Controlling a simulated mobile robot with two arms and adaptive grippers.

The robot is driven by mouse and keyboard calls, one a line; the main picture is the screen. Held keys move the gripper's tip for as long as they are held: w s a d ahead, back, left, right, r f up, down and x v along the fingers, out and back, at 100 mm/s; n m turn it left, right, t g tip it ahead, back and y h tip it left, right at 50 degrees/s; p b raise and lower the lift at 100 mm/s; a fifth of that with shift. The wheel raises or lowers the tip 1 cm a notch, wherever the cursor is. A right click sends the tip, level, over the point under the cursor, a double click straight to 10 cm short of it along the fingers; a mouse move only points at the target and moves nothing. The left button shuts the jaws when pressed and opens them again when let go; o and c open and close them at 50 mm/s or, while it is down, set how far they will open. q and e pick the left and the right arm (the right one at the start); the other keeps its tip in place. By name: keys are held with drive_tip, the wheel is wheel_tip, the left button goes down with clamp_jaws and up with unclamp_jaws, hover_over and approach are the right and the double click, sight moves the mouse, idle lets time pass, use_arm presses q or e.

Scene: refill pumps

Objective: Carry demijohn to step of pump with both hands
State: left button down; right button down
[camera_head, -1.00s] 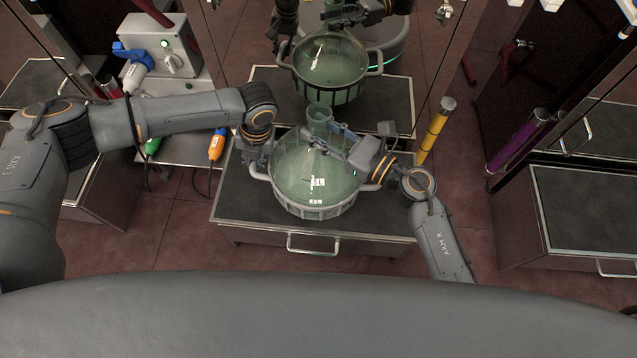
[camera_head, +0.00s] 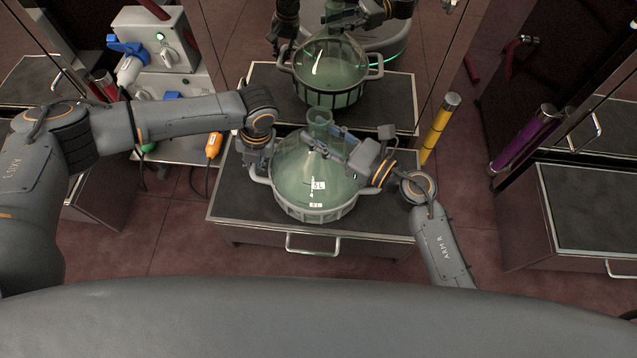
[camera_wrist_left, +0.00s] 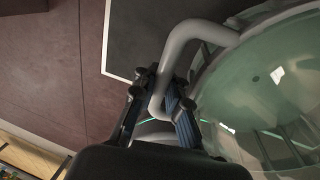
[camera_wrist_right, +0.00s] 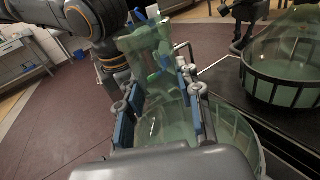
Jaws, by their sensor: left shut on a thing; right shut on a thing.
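The green glass demijohn (camera_head: 308,190) sits in a grey slatted basket with side handles, upright over the dark step (camera_head: 385,230) of the pump. I cannot tell whether the basket touches the step. My left gripper (camera_head: 258,160) is shut on the basket's left handle (camera_wrist_left: 185,45), which shows in the left wrist view. My right gripper (camera_head: 325,146) reaches across the glass from the right and is shut at the demijohn's neck (camera_head: 320,120).
The mirrored panel behind the step shows the demijohn's reflection (camera_head: 332,72). A yellow post (camera_head: 438,125) stands at right, and a purple cylinder (camera_head: 525,138) beside another drawer unit. At left are a socket box (camera_head: 158,45) and an orange connector (camera_head: 214,146). The step's front right is bare.

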use_arm(q)
drive_tip(key=shift+w+d+f+b, duration=0.15)
drive_tip(key=shift+d+f+b, duration=0.35)
drive_tip(key=shift+b, duration=0.1)
use_arm(e)
drive_tip(key=shift+s+a+f, duration=0.1)
drive_tip(key=shift+a+f, duration=0.05)
drive_tip(key=shift+f, duration=0.3)
drive_tip(key=shift+s+a+f, duration=0.1)
drive_tip(key=shift+f, duration=0.35)
use_arm(q)
drive_tip(key=c, duration=1.7)
unclamp_jaws()
use_arm(e)
drive_tip(key=c, duration=1.2)
unclamp_jaws()
use_arm(q)
drive_tip(key=o, duration=0.4)
drive_tip(key=shift+a, duration=0.1)
drive_tip(key=shift+c, duration=0.2)
use_arm(e)
drive_tip(key=o, duration=0.3)
use_arm(q)
drive_tip(key=shift+a, duration=0.1)
use_arm(e)
drive_tip(key=shift+d+r, duration=0.15)
use_arm(q)
drive_tip(key=shift+r, duration=0.1)
use_arm(e)
drive_tip(key=shift+w, duration=0.1)
